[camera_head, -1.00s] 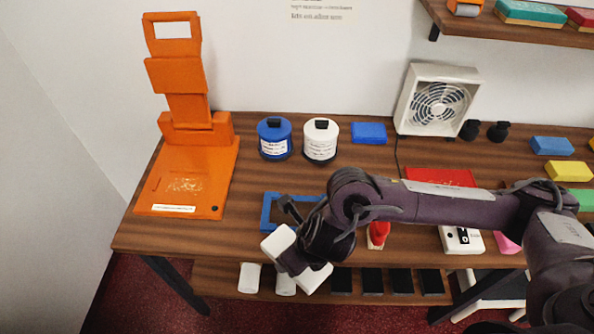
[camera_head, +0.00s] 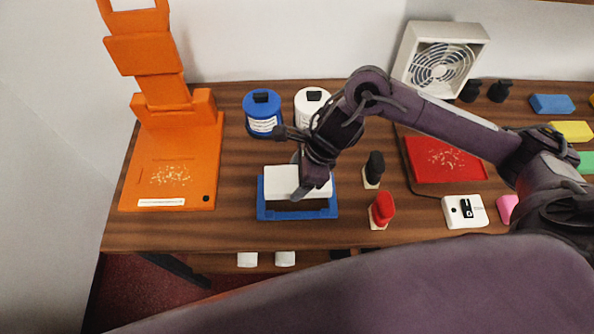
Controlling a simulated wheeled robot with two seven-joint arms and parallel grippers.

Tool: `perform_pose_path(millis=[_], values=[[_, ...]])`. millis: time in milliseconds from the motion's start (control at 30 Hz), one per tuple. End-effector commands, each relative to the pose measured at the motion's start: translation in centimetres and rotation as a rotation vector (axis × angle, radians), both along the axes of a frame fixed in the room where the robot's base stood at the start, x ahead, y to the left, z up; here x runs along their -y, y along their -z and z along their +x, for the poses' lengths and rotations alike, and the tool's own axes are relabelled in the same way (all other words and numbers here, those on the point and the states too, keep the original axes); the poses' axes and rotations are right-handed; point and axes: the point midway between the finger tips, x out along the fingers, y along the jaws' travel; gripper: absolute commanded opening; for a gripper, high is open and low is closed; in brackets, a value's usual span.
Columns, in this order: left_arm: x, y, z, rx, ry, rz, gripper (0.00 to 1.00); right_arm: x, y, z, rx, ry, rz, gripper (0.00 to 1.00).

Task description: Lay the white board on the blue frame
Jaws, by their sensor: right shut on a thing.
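The white board (camera_head: 283,178) is in my right gripper (camera_head: 304,186), which is shut on it. The board is over the back part of the blue frame (camera_head: 264,212), roughly level. The frame lies flat on the wooden counter, and its front bar and side edges show. A dark strip shows between the board's front edge and the front bar. I cannot tell whether the board touches the frame. The gripper and wrist hide the board's right part. My left gripper is not in view.
A blue pot (camera_head: 262,116) and a white pot (camera_head: 308,104) stand behind the frame. A black-handled stamp (camera_head: 374,168) and a red-handled stamp (camera_head: 381,209) stand to its right. An orange stand (camera_head: 172,165) is at left, a red tray (camera_head: 445,162) at right. Bare counter lies left of the frame.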

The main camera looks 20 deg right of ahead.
Motion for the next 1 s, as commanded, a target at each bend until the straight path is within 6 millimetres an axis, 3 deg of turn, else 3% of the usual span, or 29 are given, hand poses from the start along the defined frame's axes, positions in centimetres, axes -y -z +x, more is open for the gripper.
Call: perform_pose_path(millis=[367,600,1000], values=[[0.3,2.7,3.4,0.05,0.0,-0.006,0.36,-0.1,4.3,0.0,0.002,-0.001,0.001,0.4],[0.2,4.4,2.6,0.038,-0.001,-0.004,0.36,0.0,5.7,0.0,0.001,0.0,0.0,0.4],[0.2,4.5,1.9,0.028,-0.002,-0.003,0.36,0.0,5.6,0.0,0.001,0.0,0.0,0.4]])
